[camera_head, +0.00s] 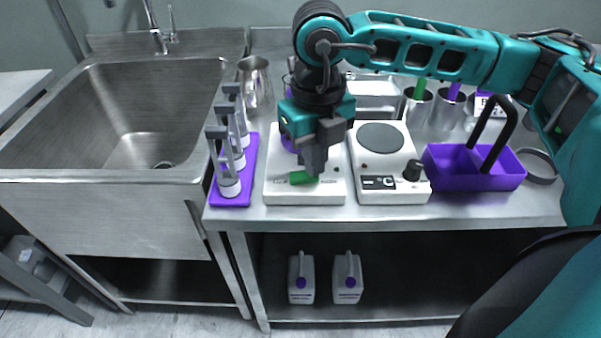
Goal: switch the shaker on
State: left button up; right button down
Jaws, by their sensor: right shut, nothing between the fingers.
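The shaker (275,187) is a flat white device on the steel table, left of a similar white unit with a round dark plate. A green switch (301,178) is on its front part. My right gripper (313,168) points down over the shaker with its fingers shut and empty. The fingertips are at the right end of the green switch; I cannot tell whether they touch it. My right arm and gripper hide much of the shaker's top, where a bit of purple (289,144) shows. My left gripper is not in view.
The hotplate unit (405,196) with a black knob stands close on the right. Beyond it is a purple tray (445,178) with a black handle. A purple rack (233,199) with upright pieces stands left, beside the sink (95,178). Metal cups (418,110) stand behind.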

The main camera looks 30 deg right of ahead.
jog(key=shift+f+b, duration=0.35)
jog(key=shift+f, duration=0.05)
jog(key=shift+r, duration=0.15)
jog(key=shift+r+p, duration=2.35)
jog(key=shift+r, duration=1.1)
jog(key=shift+s+f, duration=0.1)
